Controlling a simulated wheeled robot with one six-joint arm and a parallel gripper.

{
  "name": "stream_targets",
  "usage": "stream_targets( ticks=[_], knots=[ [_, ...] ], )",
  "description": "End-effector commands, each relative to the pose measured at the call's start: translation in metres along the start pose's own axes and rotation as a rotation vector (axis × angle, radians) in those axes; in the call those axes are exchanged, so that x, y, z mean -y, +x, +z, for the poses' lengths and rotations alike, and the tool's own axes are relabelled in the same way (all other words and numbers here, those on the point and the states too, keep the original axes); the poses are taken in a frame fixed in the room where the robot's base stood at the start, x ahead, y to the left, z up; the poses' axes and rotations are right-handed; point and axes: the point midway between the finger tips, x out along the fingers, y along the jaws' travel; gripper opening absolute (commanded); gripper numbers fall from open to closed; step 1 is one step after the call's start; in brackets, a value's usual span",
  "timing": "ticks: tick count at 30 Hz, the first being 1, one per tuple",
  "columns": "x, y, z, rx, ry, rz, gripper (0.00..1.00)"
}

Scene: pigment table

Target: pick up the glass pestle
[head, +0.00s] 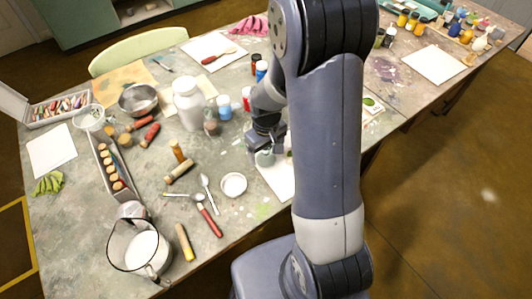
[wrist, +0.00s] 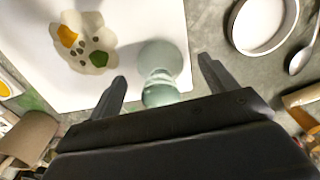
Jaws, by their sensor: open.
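The glass pestle (wrist: 160,88), pale green with a round knob and a wide foot, stands at the edge of a white sheet in the wrist view. My gripper (wrist: 163,72) is open, with one finger on either side of the pestle and gaps between the fingers and the glass. In the head view my gripper (head: 264,146) is low over the table, and the pestle (head: 265,159) shows only partly beneath it. The pestle's near end is partly hidden by the gripper body in the wrist view.
A white sheet (wrist: 100,14) with a paint-smeared palette piece (wrist: 83,42) lies left of the pestle. A shallow white dish (wrist: 262,45) and a spoon (wrist: 303,57) lie to the right. A white jar (head: 188,103) and several small bottles stand behind in the head view.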

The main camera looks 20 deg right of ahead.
Motion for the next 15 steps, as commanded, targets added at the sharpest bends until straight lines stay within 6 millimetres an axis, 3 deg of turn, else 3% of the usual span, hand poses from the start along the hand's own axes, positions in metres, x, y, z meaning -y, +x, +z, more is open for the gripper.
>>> stream_targets(
  ticks=[4,12,15],
  knots=[
    [0.0005,0.0137,0.0004,0.002,-0.001,-0.001,0.8],
    [0.0004,0.0158,-0.0002,-0.001,-0.001,0.0,0.8],
    [0.0004,0.0157,-0.0001,-0.001,-0.001,0.0,0.73]
  ],
)
